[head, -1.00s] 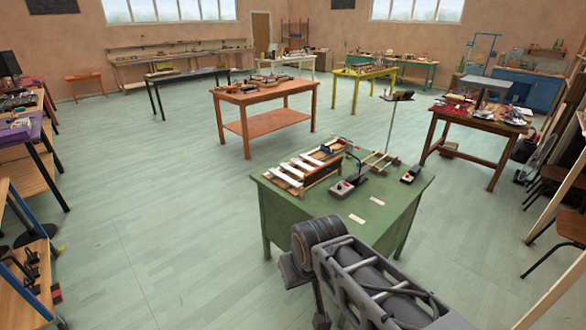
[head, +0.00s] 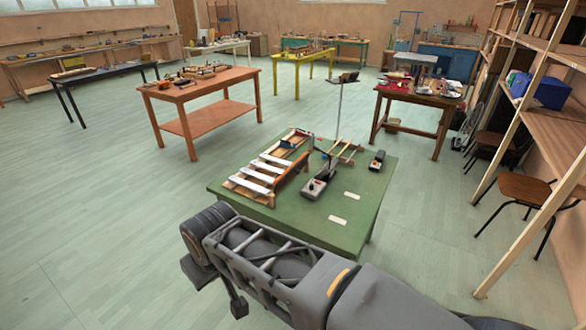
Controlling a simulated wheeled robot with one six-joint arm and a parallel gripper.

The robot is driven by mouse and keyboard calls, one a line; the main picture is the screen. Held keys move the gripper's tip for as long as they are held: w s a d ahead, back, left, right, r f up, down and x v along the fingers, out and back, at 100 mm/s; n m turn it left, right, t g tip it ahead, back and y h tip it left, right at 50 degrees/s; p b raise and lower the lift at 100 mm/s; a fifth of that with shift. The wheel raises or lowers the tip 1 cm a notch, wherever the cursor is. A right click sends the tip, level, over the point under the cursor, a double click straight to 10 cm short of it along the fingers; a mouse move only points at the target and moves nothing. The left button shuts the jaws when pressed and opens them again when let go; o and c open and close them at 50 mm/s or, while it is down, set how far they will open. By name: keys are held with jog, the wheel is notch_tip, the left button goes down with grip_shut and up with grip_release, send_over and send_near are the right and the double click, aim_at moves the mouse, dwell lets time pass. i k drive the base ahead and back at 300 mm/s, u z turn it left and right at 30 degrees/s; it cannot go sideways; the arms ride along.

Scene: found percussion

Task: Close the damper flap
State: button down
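A bar instrument with white bars (head: 262,171) on a light wooden frame lies on the green table (head: 345,222) in the head view. A brown wooden board (head: 292,173) stands up along the right side of the bars. It looks like the damper flap, tilted up rather than lying over the bars, but it is small and its hinge cannot be made out. My arm crosses the foreground in front of the table. My gripper's fingers do not show.
Wooden shelving (head: 535,130) rises at right. The floor left of the table is clear.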

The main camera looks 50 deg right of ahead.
aim_at(295, 167)
jog(key=z, duration=0.5)
jog(key=i, duration=0.9)
jog(key=z, duration=0.7)
